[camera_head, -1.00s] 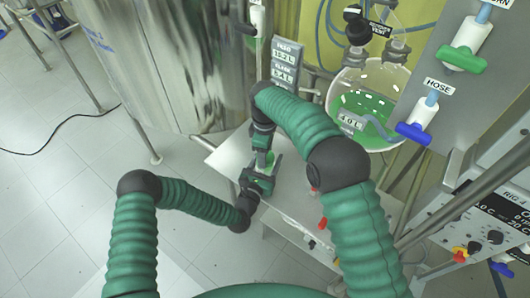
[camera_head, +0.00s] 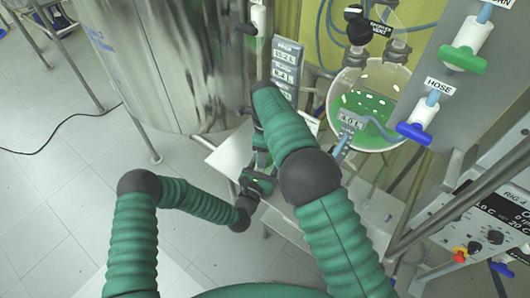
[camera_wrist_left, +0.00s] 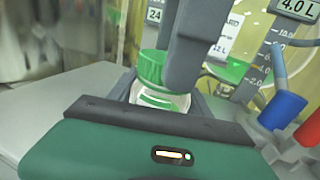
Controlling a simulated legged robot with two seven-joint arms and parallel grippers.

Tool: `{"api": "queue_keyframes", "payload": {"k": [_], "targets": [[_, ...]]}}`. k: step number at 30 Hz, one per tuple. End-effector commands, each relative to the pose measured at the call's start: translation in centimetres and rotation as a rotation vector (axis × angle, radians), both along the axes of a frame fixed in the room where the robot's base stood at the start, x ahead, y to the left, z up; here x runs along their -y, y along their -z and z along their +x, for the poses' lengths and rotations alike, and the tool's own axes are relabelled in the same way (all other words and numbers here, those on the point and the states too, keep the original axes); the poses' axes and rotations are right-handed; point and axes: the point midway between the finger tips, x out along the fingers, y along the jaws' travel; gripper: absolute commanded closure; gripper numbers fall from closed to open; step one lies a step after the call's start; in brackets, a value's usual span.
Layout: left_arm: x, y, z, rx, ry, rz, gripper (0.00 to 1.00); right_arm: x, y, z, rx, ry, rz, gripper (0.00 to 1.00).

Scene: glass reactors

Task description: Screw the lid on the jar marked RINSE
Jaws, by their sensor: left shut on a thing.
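A small clear jar (camera_wrist_left: 162,101) with a green label stands upright in the left wrist view. A green lid (camera_wrist_left: 151,66) sits on its mouth; I cannot tell how tightly. The jar's marking is not readable. My left gripper (camera_head: 257,180) is shut around the jar low on its body, at the table. My right gripper (camera_head: 262,148) is close above it, mostly hidden behind my right arm in the head view. A dark finger beside the lid in the left wrist view partly hides it. The right jaws' opening does not show clearly.
The small white table (camera_head: 231,150) has bare surface left of the grippers. A steel vessel (camera_head: 165,60) stands behind left. A round container of green liquid (camera_head: 368,103) is behind right. A blue knob (camera_wrist_left: 283,108) and a red knob (camera_wrist_left: 308,131) show at right.

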Motion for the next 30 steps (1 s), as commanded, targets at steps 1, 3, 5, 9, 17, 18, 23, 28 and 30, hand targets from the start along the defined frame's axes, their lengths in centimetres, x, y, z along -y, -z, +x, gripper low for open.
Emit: {"api": "queue_keyframes", "payload": {"k": [1, 3, 5, 9, 17, 18, 23, 28, 30], "targets": [[0.3, 0.0, -0.3, -0.001, 0.009, 0.0, 1.0, -0.1, -0.2, 0.3, 0.012, 0.023, 0.002, 0.85], [0.4, 0.0, -0.3, -0.002, 0.01, 0.001, 1.0, -0.1, -0.2, 0.3, 0.012, 0.037, 0.003, 0.85], [0.4, 0.0, -0.3, -0.002, 0.01, 0.001, 1.0, 0.0, -0.2, 0.4, 0.013, 0.037, 0.003, 0.85], [0.4, 0.1, -0.3, -0.002, 0.011, 0.0, 1.0, 0.0, -0.2, 0.4, 0.014, 0.035, 0.003, 0.85], [0.3, 0.1, -0.2, -0.002, 0.007, 0.0, 1.0, 0.0, -0.2, 0.3, 0.01, 0.034, 0.001, 0.26], [0.2, 0.1, -0.2, -0.002, 0.006, 0.0, 1.0, 0.0, -0.1, 0.3, 0.009, 0.033, 0.002, 0.26], [0.2, 0.1, -0.1, -0.001, 0.004, -0.001, 1.0, 0.0, -0.1, 0.2, 0.007, 0.033, 0.001, 0.26], [0.1, 0.0, -0.1, -0.001, 0.003, -0.001, 1.0, 0.0, -1.6, 0.3, 0.009, 0.033, 0.003, 0.26], [0.1, 0.0, -0.1, -0.001, 0.003, -0.001, 1.0, 0.0, -2.6, 0.3, 0.009, 0.033, 0.003, 0.26]]}}
